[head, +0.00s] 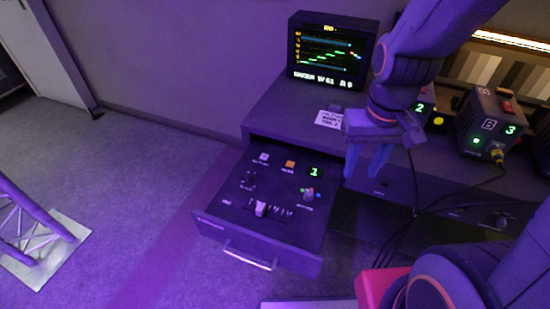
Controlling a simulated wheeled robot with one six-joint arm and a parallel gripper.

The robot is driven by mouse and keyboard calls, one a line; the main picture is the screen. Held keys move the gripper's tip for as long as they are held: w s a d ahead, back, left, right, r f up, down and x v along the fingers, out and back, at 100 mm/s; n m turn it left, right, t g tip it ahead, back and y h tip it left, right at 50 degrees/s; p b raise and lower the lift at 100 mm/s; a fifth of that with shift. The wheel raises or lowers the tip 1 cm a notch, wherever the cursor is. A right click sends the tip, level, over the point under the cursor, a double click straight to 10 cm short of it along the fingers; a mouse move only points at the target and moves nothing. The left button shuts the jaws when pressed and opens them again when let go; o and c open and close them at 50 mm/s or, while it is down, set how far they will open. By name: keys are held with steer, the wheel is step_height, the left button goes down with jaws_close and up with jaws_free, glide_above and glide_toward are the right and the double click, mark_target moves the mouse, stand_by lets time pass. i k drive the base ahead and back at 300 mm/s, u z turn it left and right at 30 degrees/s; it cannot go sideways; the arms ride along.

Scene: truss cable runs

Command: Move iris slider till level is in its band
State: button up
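A pulled-out drawer holds a dark control panel (235,190). A pale slider knob (261,208) stands near the panel's front, with small markings beside it; which of them marks the iris is too small to read. A monitor (330,52) on the desk shows a stepped green trace between blue lines, with coloured dots at the right and a blurred text line below. My gripper (363,172) hangs right of the drawer, above the desk's front edge, fingers down. Its two blue fingers are apart with nothing between them, and it touches no control.
A drawer handle (250,258) juts forward.

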mark_target(260, 210)
steer(key=z, duration=1.25)
steer(key=k, duration=0.6)
steer(key=u, duration=1.15)
